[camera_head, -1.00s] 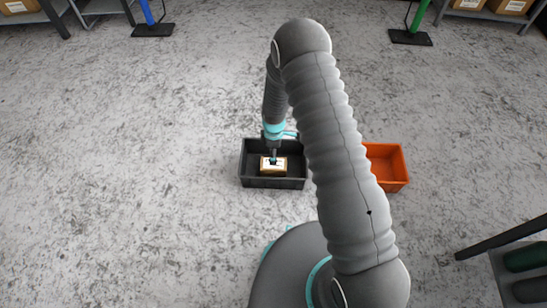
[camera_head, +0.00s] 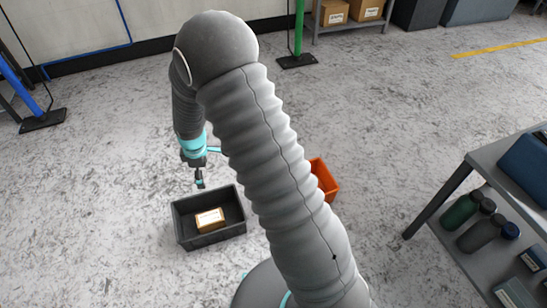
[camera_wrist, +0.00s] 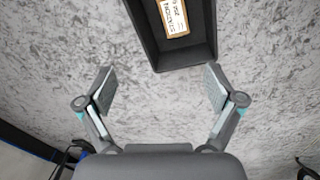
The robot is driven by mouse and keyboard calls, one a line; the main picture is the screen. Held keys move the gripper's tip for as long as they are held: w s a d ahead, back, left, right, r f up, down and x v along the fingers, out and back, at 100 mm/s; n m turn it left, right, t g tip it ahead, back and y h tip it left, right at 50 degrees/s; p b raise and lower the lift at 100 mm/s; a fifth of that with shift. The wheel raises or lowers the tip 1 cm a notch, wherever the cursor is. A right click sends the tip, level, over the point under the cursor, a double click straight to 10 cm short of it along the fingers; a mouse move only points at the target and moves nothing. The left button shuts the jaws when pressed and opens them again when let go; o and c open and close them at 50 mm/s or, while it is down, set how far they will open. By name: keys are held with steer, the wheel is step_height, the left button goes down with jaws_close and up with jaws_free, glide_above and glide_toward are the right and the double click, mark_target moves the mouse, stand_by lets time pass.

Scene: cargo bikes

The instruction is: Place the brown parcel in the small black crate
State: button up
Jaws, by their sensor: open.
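The brown parcel (camera_head: 210,219) with a white label lies inside the small black crate (camera_head: 181,227) on the floor. In the wrist view the parcel (camera_wrist: 172,17) shows at the top edge, partly cut off, within the dark walls of the crate (camera_wrist: 178,60). My gripper (camera_head: 200,184) is above and behind the crate in the head view, apart from the parcel. In the wrist view my gripper (camera_wrist: 160,85) has its two fingers wide apart with only floor between them.
An orange crate (camera_head: 325,181) stands to the right, partly hidden by my arm. A grey shelf table (camera_head: 480,155) with several bottles is at the right. A green post (camera_head: 298,35) and a blue post (camera_head: 18,80) stand farther back. Open floor lies at the left.

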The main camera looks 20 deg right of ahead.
steer(key=s+d+r+m+t, duration=0.1)
steer(key=s+d+r+m, duration=0.15)
steer(key=r, duration=0.55)
steer(key=s+d+r+m, duration=0.2)
steer(key=s+d+r, duration=0.15)
steer(key=r, duration=0.35)
steer(key=s+d+r+m+t, duration=0.1)
steer(key=s+d+r+m, duration=0.15)
steer(key=r, duration=0.55)
steer(key=s+d+r+m+t, duration=0.1)
steer(key=s+d+r+m, duration=0.1)
steer(key=s, duration=0.8)
steer(key=s+d+r+m+t, duration=0.1)
steer(key=s+d+r+m, duration=0.2)
steer(key=s, duration=0.7)
steer(key=shift+s+r+m+t, duration=0.15)
steer(key=shift+r+m+t, duration=0.15)
steer(key=shift+r+m, duration=1.3)
steer(key=shift+r+n, duration=0.3)
steer(key=shift+r, duration=0.05)
